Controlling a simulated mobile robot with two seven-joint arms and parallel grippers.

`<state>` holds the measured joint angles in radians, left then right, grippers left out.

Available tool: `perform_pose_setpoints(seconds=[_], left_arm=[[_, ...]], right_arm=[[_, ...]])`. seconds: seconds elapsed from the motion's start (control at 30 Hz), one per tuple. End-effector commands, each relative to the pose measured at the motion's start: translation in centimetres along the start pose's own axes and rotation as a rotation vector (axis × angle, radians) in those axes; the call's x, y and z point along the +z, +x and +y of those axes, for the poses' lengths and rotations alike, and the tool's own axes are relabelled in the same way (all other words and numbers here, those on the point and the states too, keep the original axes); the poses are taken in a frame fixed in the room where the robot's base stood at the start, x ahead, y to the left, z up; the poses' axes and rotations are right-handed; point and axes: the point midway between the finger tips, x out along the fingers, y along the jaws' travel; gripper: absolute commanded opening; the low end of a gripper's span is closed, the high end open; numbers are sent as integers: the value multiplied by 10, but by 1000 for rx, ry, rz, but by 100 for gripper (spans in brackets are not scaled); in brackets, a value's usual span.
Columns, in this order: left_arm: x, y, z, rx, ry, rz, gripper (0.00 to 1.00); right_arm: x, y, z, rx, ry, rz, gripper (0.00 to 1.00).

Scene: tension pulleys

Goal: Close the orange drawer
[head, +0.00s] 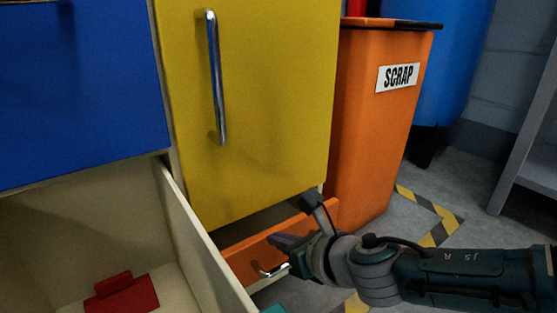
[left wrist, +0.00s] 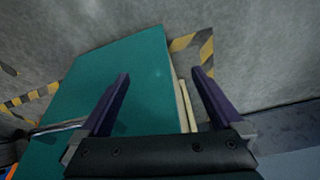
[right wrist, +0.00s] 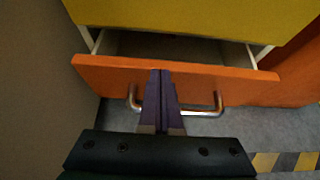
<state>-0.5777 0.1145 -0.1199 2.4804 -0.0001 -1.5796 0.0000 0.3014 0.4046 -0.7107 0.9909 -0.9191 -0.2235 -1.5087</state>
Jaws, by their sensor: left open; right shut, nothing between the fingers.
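The orange drawer (head: 261,250) stands partly open below the yellow door (head: 260,90). Its front (right wrist: 215,82) and metal handle (right wrist: 205,113) show in the right wrist view, with a dark gap behind the front. My right gripper (head: 278,240) is shut and empty, its fingertips at the drawer's front above the handle; whether they touch it I cannot tell. In the right wrist view its fingers (right wrist: 160,74) reach the middle of the front. My left gripper (left wrist: 165,82) is open, its fingers on either side of the edge of a teal panel (left wrist: 120,90).
An open cream drawer (head: 205,250) holding a red piece (head: 122,294) is left of the orange one. A blue front (head: 80,90) is above it. An orange SCRAP bin (head: 370,130) and blue barrel (head: 455,60) stand right. Floor with striped tape (head: 440,225) is clear.

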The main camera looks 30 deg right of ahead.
Motion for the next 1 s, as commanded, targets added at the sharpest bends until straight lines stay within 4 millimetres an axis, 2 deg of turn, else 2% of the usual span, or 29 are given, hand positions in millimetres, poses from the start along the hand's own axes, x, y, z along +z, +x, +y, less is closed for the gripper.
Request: perform_pose_setpoints(seconds=[0.2,0.4,1.0], left_arm=[[4,11,-1,-5,6,-2,100],[6,14,-2,-7,9,-4,100],[6,14,0,-3,5,-5,100]], right_arm=[[12,25,0,-1,0,0,0],[18,36,0,-1,0,2,0],[17,37,-2,-2,-1,6,0]])
